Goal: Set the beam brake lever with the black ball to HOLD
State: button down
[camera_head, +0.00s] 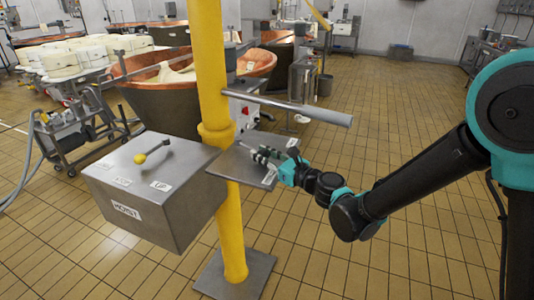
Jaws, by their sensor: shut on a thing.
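My gripper (258,155) reaches in from the right over a flat grey metal plate (235,163) fixed to the yellow post. It is shut on the beam brake lever at that plate. Small white labels sit on the plate's edges, one at the front right (269,178) and one at the back right (292,142). Their words are too small to read, so which is HOLD cannot be told.
A grey box marked HOIST (126,211) stands left of the post, with a yellow-ball lever (150,152) on top. The yellow post (231,225) rises between. A grey bar (290,105) juts right above my gripper. Copper vats (165,100) stand behind. Tiled floor is clear at right.

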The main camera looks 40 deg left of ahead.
dwell(0.4)
jog(key=c, duration=1.2)
grip_release()
jog(key=d, duration=1.2)
jog(key=shift+s, duration=0.15)
jog(key=shift+c, duration=0.6)
